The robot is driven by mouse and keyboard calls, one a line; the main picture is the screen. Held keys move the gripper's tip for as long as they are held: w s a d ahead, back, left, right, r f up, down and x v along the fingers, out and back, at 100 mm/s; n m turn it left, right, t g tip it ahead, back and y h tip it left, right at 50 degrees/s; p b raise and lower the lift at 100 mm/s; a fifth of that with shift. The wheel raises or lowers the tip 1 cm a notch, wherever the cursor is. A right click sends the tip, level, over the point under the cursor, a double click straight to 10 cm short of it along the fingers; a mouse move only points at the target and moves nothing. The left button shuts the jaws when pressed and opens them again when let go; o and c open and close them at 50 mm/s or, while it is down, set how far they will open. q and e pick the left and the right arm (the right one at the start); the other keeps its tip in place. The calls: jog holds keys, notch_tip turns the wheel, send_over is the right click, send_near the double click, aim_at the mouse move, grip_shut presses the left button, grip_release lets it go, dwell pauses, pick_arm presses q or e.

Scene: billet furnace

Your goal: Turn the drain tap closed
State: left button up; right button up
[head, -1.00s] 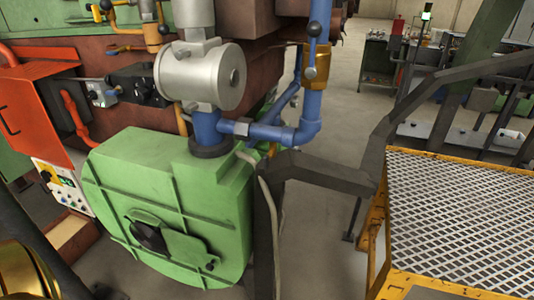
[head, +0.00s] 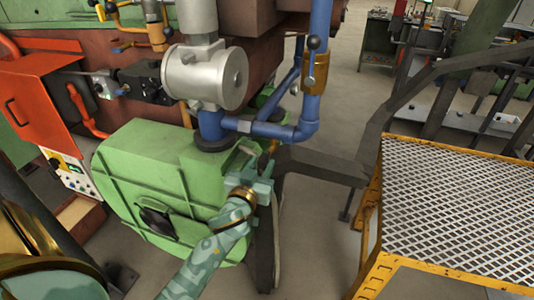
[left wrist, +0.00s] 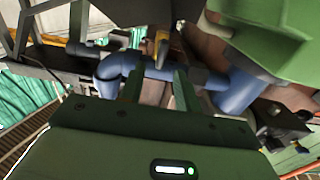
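My left gripper (head: 257,167) reaches up beside the right end of the green housing, below the blue pipe. In the left wrist view its two fingers (left wrist: 158,80) stand apart with nothing held between them. A blue pipe (left wrist: 155,72) crosses beyond the fingertips. A small brass-yellow lever-like piece (left wrist: 161,48), possibly the drain tap, shows above the gap between the fingers. A yellow bit (head: 273,146) shows behind the gripper in the head view; its shape is mostly hidden. A brass valve (head: 315,72) with a ball-ended lever sits higher on the blue pipe. My right gripper is not in view.
The green housing (head: 140,170) stands left of the gripper, under a grey cylindrical body (head: 205,77). A dark rail (head: 325,165) runs close on the right. A yellow-framed grating platform (head: 455,205) stands farther right.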

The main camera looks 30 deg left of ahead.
aim_at(266, 157)
pick_arm(q)
jog(key=x, duration=0.5)
jog(key=shift+w, duration=0.1)
grip_shut()
